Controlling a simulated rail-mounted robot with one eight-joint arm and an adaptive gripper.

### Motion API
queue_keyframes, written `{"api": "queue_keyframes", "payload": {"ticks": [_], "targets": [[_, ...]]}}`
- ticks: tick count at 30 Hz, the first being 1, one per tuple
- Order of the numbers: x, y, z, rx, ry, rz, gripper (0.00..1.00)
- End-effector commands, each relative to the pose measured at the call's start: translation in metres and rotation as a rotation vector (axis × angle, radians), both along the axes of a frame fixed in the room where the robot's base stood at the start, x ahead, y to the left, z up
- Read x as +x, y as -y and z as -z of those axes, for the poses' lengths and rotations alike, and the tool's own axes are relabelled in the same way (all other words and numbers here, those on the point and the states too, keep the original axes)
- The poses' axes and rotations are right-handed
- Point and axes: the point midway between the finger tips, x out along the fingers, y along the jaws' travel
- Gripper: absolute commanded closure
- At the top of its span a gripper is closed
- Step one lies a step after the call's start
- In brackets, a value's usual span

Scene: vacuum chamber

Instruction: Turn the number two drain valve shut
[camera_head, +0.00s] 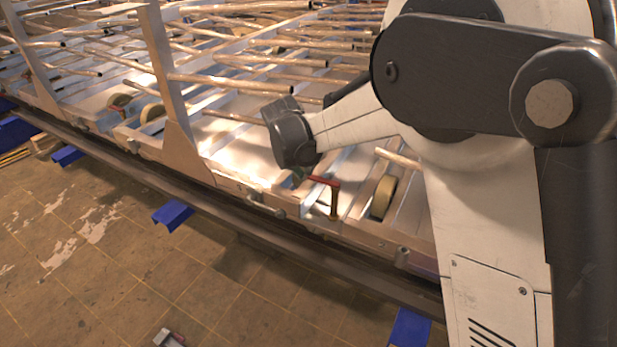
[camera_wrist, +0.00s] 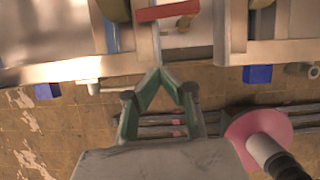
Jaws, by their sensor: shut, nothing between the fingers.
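A valve with a red lever handle (camera_head: 322,180) stands at the near edge of the metal frame, right of centre in the head view. Its handle also shows at the top of the wrist view (camera_wrist: 168,11), lying crosswise. No number is readable on it. My gripper (camera_wrist: 160,72) has its green fingers shut, with the tips together and nothing between them. In the wrist view the tips point toward the valve, with a visible gap below the handle. In the head view the fingers are mostly hidden behind my dark wrist, just left of the handle.
The frame's long dark rail (camera_head: 130,163) runs along its near side, with blue supports (camera_head: 172,215) beneath. Rows of copper-coloured pipes (camera_head: 240,82) and an upright post (camera_head: 158,65) stand beyond. A pale wheel (camera_head: 382,196) sits right of the valve. The tiled floor (camera_head: 110,270) in front is mostly clear.

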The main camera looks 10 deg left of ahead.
Motion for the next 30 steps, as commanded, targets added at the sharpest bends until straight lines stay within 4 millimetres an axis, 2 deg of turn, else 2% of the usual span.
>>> {"api": "queue_keyframes", "payload": {"ticks": [17, 24, 30], "targets": [[0.036, 0.009, 0.094, 0.003, 0.000, 0.004, 1.00], [0.066, 0.015, 0.089, 0.003, 0.000, 0.004, 1.00], [0.073, 0.017, 0.088, 0.003, 0.000, 0.004, 1.00]]}}
